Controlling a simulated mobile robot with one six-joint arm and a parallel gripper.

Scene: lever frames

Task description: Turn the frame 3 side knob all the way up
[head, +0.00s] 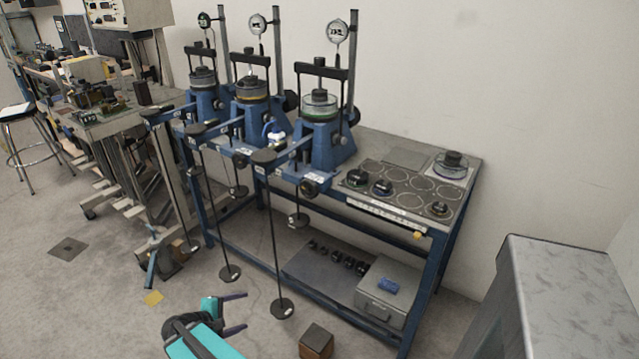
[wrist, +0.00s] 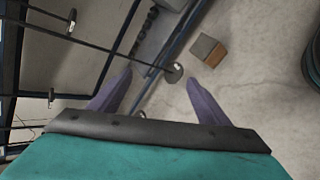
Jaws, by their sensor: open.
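Three blue lever frames stand in a row on a blue bench in the head view: a left one (head: 203,98), a middle one (head: 252,115) and a right one (head: 318,138). Their number labels are too small to read. Black side knobs show at the right of the middle frame (head: 292,101) and the right frame (head: 353,116). Another round black knob (head: 309,188) sits low at the right frame's front. My gripper (head: 240,311) is open and empty, low in front of the bench and well apart from the knobs. Its two purple fingers show in the wrist view (wrist: 160,78).
Hanging rods with disc weights (head: 282,308) drop in front of the bench. A brown block (head: 316,341) lies on the floor right of my gripper. A grey-topped cabinet (head: 570,290) stands at right. A grey box (head: 385,292) sits on the lower shelf.

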